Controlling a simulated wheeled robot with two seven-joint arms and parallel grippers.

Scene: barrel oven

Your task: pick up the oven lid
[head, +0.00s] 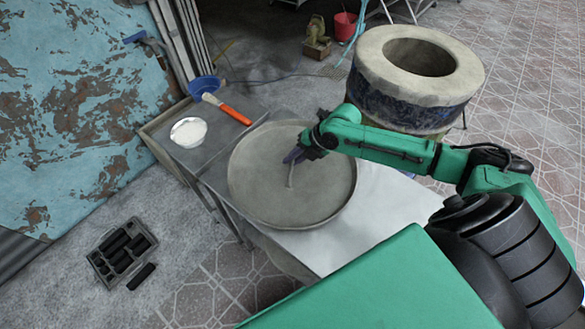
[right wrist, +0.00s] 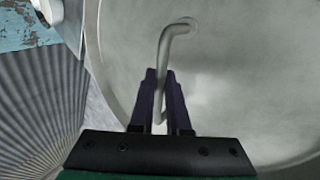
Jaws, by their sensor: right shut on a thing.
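The oven lid (head: 265,182) is a large round grey disc with a low rim, lying on the table in the head view. A thin curved handle (head: 291,175) rises from its middle. My right gripper (head: 294,156) is over the lid at the handle. In the right wrist view, the two purple fingers of my right gripper (right wrist: 160,105) are on either side of the handle (right wrist: 163,55) and shut on it. The lid's surface (right wrist: 235,60) fills most of that view. My left gripper is not in view.
The round barrel oven (head: 412,105) with its open top stands behind the lid to the right. A black-filled crate (head: 121,250) lies on the floor.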

